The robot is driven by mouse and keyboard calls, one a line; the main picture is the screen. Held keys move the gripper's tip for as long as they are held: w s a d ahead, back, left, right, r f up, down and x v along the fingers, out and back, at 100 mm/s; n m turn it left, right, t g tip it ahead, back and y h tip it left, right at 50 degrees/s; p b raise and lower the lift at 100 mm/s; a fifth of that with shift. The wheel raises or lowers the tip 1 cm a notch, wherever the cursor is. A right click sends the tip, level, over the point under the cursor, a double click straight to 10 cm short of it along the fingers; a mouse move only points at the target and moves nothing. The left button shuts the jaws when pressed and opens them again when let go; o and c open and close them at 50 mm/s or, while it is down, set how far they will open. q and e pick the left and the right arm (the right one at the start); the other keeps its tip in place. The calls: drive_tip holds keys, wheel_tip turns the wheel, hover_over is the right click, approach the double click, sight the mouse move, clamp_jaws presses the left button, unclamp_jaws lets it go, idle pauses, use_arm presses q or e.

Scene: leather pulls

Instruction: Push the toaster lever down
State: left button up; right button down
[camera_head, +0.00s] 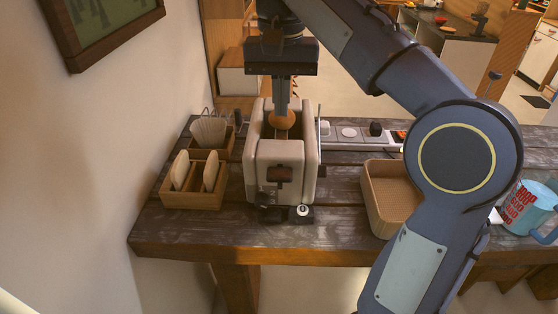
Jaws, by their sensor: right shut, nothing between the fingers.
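The cream toaster (308,150) stands upright on the dark wooden table, its front facing me. A brown lever (280,174) sits on its front face, about midway up. My right gripper (281,107) points straight down over the toaster's top, behind and above the lever. Its fingers are shut with nothing held. A round orange-brown item (282,121) shows at the slot just below the fingertips; I cannot tell whether they touch it. My left gripper is not in view.
A wooden rack with bread slices (210,170) stands left of the toaster. A tan basket (392,196) is to the right, partly behind my right arm.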

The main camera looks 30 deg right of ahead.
sight(281, 173)
drive_tip(key=shift+f, duration=0.1)
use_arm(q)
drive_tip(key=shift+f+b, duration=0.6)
use_arm(e)
wheel_tip(281, 173, down, 14)
drive_tip(key=shift+r, duration=0.1)
use_arm(q)
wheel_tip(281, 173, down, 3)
drive_tip(key=b, duration=0.3)
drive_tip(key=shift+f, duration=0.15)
use_arm(e)
wheel_tip(281, 173, down, 6)
drive_tip(key=shift+f, duration=0.25)
drive_tip(key=shift+s, duration=0.1)
wheel_tip(281, 173, up, 5)
drive_tip(key=p, duration=0.4)
drive_tip(key=shift+f, duration=0.1)
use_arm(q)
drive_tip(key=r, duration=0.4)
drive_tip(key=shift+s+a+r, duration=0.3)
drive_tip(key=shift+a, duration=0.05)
use_arm(e)
wheel_tip(281, 173, up, 10)
